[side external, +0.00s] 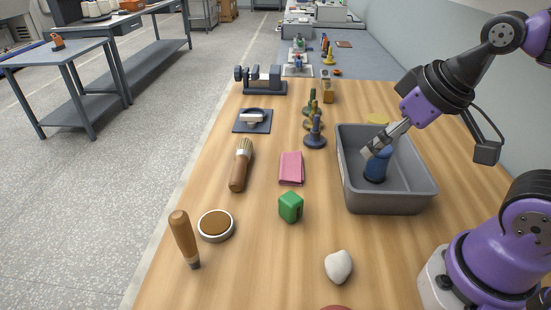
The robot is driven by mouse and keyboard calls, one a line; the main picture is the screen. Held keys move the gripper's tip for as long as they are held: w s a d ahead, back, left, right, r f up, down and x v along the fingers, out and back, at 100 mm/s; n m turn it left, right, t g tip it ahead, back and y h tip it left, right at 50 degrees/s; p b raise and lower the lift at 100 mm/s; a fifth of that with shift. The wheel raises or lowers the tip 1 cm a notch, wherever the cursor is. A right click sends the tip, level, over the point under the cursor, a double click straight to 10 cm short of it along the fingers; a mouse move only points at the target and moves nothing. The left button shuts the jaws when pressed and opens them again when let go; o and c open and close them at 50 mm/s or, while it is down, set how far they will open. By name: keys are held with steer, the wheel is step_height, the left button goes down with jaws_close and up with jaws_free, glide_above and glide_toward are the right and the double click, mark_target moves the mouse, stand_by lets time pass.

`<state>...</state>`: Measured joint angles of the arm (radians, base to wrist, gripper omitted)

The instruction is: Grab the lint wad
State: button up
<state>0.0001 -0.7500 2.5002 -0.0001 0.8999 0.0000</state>
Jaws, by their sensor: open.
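The lint wad, a whitish rounded lump (338,266), lies on the wooden table near the front, in front of the grey tray (391,203). My gripper (371,151) is over the tray, tilted down to the left, far behind the lint wad. Its fingers are open, close to the top of a dark blue bobbin-like piece (375,171) standing in the tray. I cannot tell whether the fingers touch that piece. The lint wad is in full view and nothing touches it.
A green block (291,207), a pink folded cloth (291,168), a round brown-topped tin (216,225), a wooden-handled tool (184,238) and a brush (240,165) lie left of the tray. Dark spindles (315,134) stand behind. Bare wood surrounds the lint wad.

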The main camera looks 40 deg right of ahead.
steer(key=o, duration=0.3)
steer(key=m+g, duration=0.2)
steer(key=g, duration=0.6)
glide_toward(339, 261)
steer(key=shift+g+y, duration=0.3)
steer(key=shift+g, duration=0.1)
steer(key=x, duration=0.4)
steer(key=shift+w+f, duration=0.1)
steer(key=shift+w, duration=0.2)
steer(key=shift+x, duration=2.95)
